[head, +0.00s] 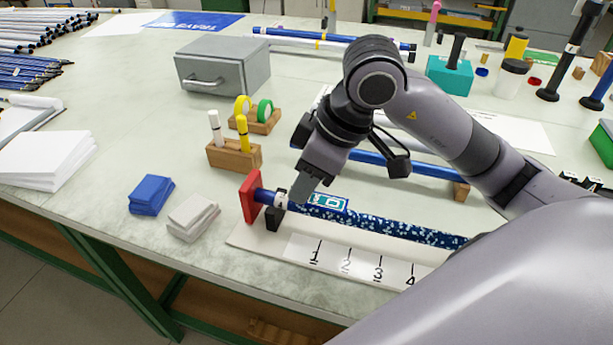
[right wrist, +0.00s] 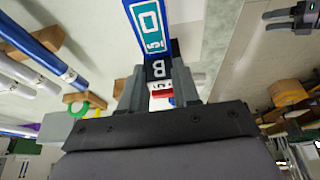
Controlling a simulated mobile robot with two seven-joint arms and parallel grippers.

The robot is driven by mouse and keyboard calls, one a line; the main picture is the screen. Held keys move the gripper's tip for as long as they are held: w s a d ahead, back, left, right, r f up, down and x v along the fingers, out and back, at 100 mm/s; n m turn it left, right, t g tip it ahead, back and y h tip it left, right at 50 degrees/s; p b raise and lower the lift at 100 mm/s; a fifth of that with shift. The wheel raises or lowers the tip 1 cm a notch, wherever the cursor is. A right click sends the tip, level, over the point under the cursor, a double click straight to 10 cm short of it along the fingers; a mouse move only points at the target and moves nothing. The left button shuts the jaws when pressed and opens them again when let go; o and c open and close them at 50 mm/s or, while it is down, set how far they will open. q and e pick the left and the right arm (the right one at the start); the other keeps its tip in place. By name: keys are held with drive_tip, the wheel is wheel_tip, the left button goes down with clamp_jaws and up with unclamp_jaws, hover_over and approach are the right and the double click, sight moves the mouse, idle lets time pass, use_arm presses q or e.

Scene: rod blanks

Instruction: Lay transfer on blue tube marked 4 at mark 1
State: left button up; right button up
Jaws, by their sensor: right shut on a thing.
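A blue tube with white speckles (head: 410,230) lies along a white fixture (head: 248,238), its left end by a red stop (head: 249,197). I cannot read its number. A printed scale with marks 1 to 4 (head: 348,262) lies in front of the tube. My right gripper (head: 302,196) is over the tube's left part, near mark 1. It is shut on the transfer, a blue-edged strip with a teal panel (head: 329,203); the strip also shows in the right wrist view (right wrist: 149,28). I cannot tell whether the strip touches the tube. A dark gripper, apparently my left (right wrist: 292,17), is small at the wrist view's corner.
Another blue tube (head: 425,168) lies behind the fixture. A wooden block with markers (head: 234,156), tape rolls (head: 264,110), a blue pad (head: 151,195) and a grey pad (head: 192,217) are left of it. A grey drawer box (head: 222,66) stands further back. Bare table lies at the left middle.

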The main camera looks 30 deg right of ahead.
drive_tip(key=shift+f+b, duration=0.45)
idle(0.3)
drive_tip(key=shift+b, duration=0.4)
idle(1.8)
drive_tip(key=shift+r+p, duration=1.85)
drive_tip(key=shift+r, duration=1.65)
